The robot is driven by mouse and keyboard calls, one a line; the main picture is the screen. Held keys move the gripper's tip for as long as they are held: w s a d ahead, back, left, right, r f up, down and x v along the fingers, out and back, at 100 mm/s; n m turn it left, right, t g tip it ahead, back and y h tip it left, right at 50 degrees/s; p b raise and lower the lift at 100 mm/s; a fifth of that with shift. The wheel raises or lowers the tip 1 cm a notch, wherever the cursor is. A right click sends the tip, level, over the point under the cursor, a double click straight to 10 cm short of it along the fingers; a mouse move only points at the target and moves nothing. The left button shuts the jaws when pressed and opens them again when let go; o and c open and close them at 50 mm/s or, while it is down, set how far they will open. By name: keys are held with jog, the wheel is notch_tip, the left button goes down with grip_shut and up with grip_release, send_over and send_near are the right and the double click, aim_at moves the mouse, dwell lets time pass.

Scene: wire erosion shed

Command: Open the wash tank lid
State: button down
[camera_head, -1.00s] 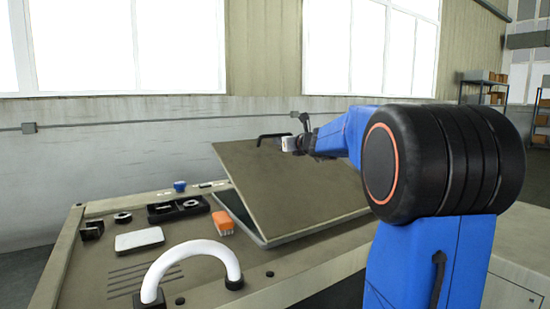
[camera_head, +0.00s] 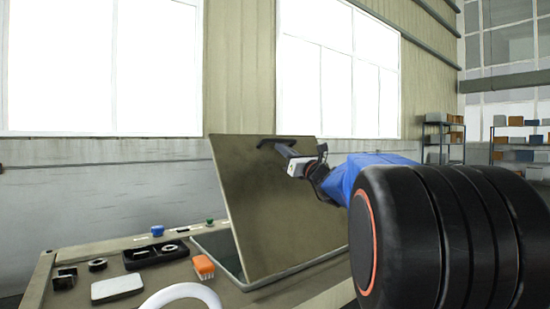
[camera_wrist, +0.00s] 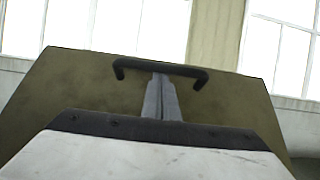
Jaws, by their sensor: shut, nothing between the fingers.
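The wash tank lid (camera_head: 272,215) is a flat olive-brown panel, raised and tilted steeply up from the bench top. Part of the dark opening (camera_head: 215,246) shows beside its lower left edge. A black bar handle (camera_head: 285,140) sits near the lid's top edge; it also shows in the wrist view (camera_wrist: 160,67). My gripper (camera_head: 280,149) is at the handle, its fingers shut with nothing between them. In the wrist view the closed fingers (camera_wrist: 160,80) reach the handle's bar from below; I cannot tell whether they touch it.
On the bench (camera_head: 115,248) left of the lid are an orange brush (camera_head: 203,267), a white block (camera_head: 117,288), a black tray (camera_head: 154,254) and a white arched handle (camera_head: 183,292). Shelves (camera_head: 443,138) stand far right. A wall with windows is behind.

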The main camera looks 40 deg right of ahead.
jog(key=s+r+t, duration=0.1)
jog(key=s+r, duration=0.1)
jog(key=s, duration=2.3)
jog(key=shift+s+d, duration=0.15)
jog(key=shift+d, duration=0.3)
